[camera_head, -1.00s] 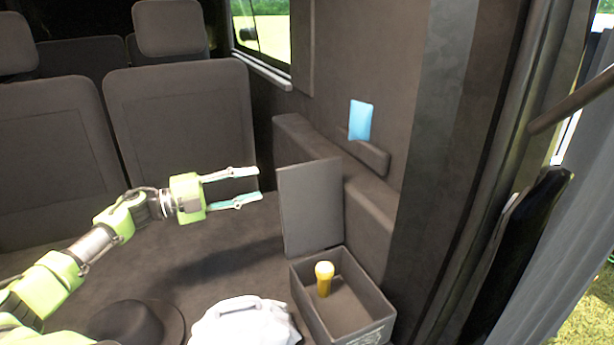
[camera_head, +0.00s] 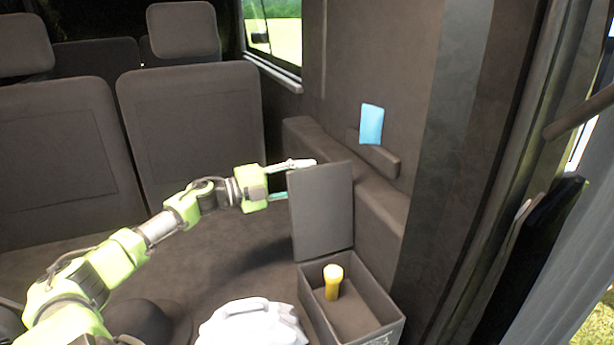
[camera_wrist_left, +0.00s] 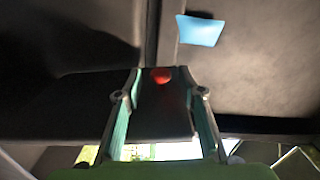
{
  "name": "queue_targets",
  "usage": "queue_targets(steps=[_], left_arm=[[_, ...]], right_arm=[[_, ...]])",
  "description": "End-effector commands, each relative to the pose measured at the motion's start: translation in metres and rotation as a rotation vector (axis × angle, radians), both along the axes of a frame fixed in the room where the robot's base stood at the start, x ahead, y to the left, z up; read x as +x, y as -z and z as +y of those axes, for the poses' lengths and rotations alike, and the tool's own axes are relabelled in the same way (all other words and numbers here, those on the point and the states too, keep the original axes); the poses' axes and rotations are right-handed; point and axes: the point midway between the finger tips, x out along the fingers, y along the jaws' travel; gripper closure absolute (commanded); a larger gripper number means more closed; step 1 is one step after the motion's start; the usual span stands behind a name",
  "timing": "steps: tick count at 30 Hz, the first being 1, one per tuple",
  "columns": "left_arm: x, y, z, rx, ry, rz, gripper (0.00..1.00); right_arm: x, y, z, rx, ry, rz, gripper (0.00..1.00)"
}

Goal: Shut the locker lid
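The locker is a dark open box (camera_head: 385,333) at the lower right of the head view. Its lid (camera_head: 321,212) stands upright at the box's back edge. A yellow cylinder with a pale top (camera_head: 333,283) stands inside the box. My left gripper (camera_head: 300,180) is at the lid's upper left; one finger shows by the top edge and the other is partly hidden by the lid. In the left wrist view its fingers (camera_wrist_left: 163,112) are spread apart, with a dark surface bearing a red spot (camera_wrist_left: 160,75) beyond them. I cannot tell whether they touch the lid. My right gripper is not in view.
A white bag-like object (camera_head: 252,323) and a dark hat (camera_head: 145,322) lie on the floor left of the box. A blue packet (camera_head: 371,124) is on a small wall ledge (camera_head: 374,153). Seats (camera_head: 190,125) stand behind.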

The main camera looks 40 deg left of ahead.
Motion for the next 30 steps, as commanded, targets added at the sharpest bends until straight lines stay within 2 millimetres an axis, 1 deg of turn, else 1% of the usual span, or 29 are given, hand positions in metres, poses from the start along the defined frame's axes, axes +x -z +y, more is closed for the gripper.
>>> queue_targets(steps=[4, 13, 14, 15, 17, 18, 25, 30], left_arm=[[0.005, -0.001, -0.003, 0.0, 0.0, -0.001, 0.64], [0.006, 0.0, -0.003, 0.0, 0.0, 0.0, 0.64], [0.006, 0.0, -0.003, 0.0, 0.0, 0.0, 0.72], [0.006, 0.0, -0.003, 0.0, 0.0, 0.0, 0.82], [0.006, 0.0, -0.003, 0.0, 0.0, 0.0, 0.98], [0.005, 0.0, -0.003, 0.0, 0.0, 0.0, 1.0], [0.004, -0.001, -0.006, 0.01, 0.001, -0.004, 1.0], [-0.002, -0.005, -0.018, 0.061, 0.004, -0.029, 1.0]], right_arm=[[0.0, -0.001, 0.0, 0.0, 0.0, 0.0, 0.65], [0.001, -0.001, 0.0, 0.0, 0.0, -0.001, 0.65], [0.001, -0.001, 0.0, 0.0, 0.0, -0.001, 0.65], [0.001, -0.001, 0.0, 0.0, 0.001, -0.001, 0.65], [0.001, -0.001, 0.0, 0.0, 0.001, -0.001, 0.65], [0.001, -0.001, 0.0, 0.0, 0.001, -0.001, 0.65], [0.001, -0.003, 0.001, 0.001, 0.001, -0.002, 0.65], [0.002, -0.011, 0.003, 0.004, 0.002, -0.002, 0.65]])
